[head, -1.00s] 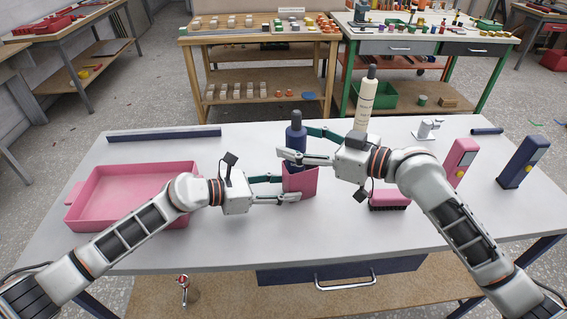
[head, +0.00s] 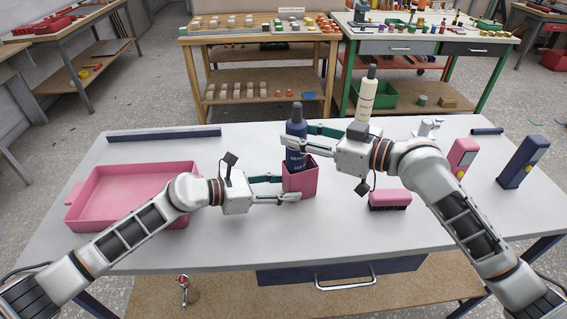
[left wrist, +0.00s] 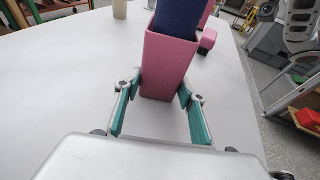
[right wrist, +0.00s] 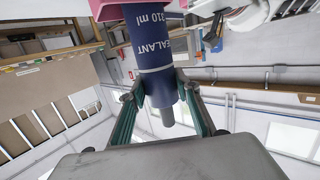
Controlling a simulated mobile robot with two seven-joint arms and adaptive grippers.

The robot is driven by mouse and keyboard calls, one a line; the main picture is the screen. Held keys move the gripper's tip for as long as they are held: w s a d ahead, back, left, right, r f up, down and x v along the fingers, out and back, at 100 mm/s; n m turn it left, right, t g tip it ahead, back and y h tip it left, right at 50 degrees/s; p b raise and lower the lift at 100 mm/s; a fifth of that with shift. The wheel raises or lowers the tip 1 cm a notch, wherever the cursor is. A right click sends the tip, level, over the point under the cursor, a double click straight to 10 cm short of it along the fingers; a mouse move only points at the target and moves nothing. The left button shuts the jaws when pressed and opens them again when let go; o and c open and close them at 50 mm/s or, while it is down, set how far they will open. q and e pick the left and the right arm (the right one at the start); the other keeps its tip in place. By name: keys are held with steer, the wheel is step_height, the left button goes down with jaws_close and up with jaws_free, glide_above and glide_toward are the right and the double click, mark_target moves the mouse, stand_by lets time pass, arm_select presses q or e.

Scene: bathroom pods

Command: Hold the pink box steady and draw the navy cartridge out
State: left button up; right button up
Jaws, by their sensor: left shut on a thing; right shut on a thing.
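The open-topped pink box (head: 302,182) stands on the white table. My left gripper (head: 287,188) is shut on its lower part, one finger on each side; the left wrist view shows the box (left wrist: 168,65) upright between the fingers. The navy cartridge (head: 296,158) stands nearly upright with its lower part hidden inside the box. My right gripper (head: 297,138) is shut on the cartridge's upper part, above the rim. In the right wrist view the cartridge (right wrist: 150,50) sits between the fingers, with "SEALANT 310 ml" lettering and its nozzle showing.
A cream cartridge (head: 367,98) stands close behind my right gripper. A pink brush (head: 390,197) lies right of the box. A pink tray (head: 80,212) is at left, a navy bar (head: 165,135) behind it. Pink (head: 462,157) and navy (head: 522,163) upright devices stand at right.

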mark_target(301, 104)
arm_select(q)
steer(key=shift+f, duration=0.1)
arm_select(e)
steer(key=shift+r, duration=5.5)
steer(key=d, duration=1)
arm_select(q)
steer(key=o, duration=1)
